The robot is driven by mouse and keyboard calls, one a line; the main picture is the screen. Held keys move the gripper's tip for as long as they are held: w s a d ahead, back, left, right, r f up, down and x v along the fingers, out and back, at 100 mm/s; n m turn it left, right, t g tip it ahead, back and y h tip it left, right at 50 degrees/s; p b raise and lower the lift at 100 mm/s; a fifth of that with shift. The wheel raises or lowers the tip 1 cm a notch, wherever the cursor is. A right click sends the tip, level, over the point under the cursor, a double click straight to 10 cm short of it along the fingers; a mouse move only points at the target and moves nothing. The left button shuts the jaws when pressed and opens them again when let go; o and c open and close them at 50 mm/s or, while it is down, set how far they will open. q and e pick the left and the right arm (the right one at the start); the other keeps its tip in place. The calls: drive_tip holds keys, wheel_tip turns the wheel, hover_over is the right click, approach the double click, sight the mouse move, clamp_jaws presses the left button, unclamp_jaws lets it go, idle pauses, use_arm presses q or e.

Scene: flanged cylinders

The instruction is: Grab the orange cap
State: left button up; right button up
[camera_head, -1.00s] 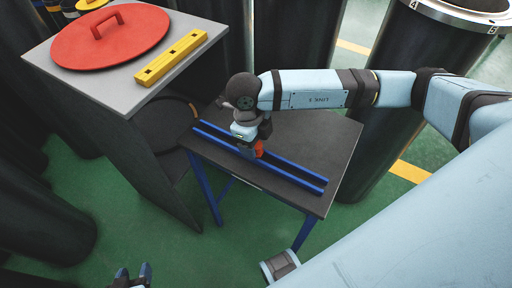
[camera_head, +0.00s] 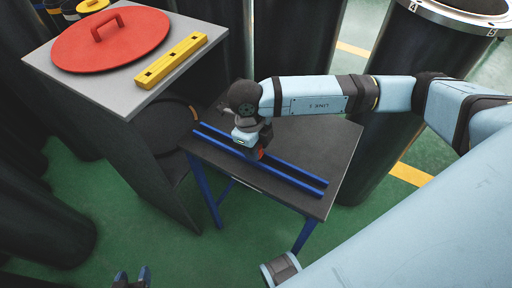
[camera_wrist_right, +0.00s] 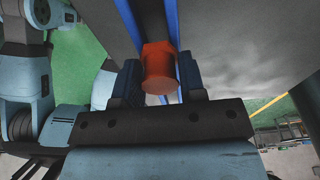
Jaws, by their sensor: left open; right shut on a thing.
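The orange cap (camera_wrist_right: 160,68) is between the two fingers of my right gripper (camera_wrist_right: 160,78) in the right wrist view. The gripper is shut on it. In the head view only a small part of the cap (camera_head: 257,154) shows below the right gripper (camera_head: 252,152), at the blue rails on the dark table. Whether the cap still touches the table or rails cannot be told. My left gripper (camera_head: 132,277) is open and empty at the bottom edge of the head view, far from the cap.
Two blue rails (camera_head: 295,171) run along the dark table (camera_head: 325,140). A grey cabinet (camera_head: 60,87) at left bears a red lid (camera_head: 135,42) and a yellow bar (camera_head: 172,60). Large dark cylinders stand around. Green floor (camera_head: 130,215) is open in front.

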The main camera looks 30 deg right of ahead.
wheel_tip(320, 180, up, 20)
drive_tip(key=shift+f+p, duration=0.2)
drive_tip(key=shift+p, duration=0.25)
